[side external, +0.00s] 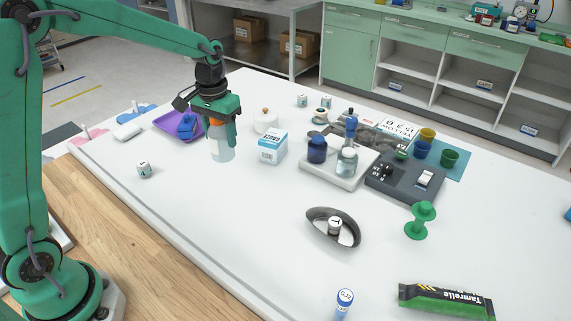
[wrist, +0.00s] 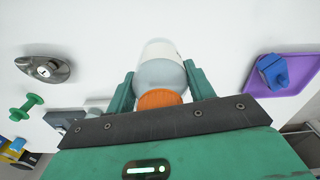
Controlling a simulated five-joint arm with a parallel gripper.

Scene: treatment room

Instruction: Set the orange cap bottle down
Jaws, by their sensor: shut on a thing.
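The orange cap bottle (side external: 222,150) is upright, pale and translucent, in the left half of the side external view. My gripper (side external: 219,130) is above and around it, shut on its upper part. In the wrist view the bottle (wrist: 160,73) lies between the two fingers of my gripper (wrist: 160,85), with its orange cap (wrist: 160,98) nearest the palm. In the side view the fingers hide most of the cap. The bottle's base is at or just above the white table (side external: 225,210); I cannot tell whether it touches.
A white and blue carton (side external: 273,147) stands just right of the bottle. A purple tray (side external: 168,123) with a blue object lies behind left. A lidded white pot (side external: 265,121) is behind. A small numbered block (side external: 144,170) stands front left. The table in front is clear.

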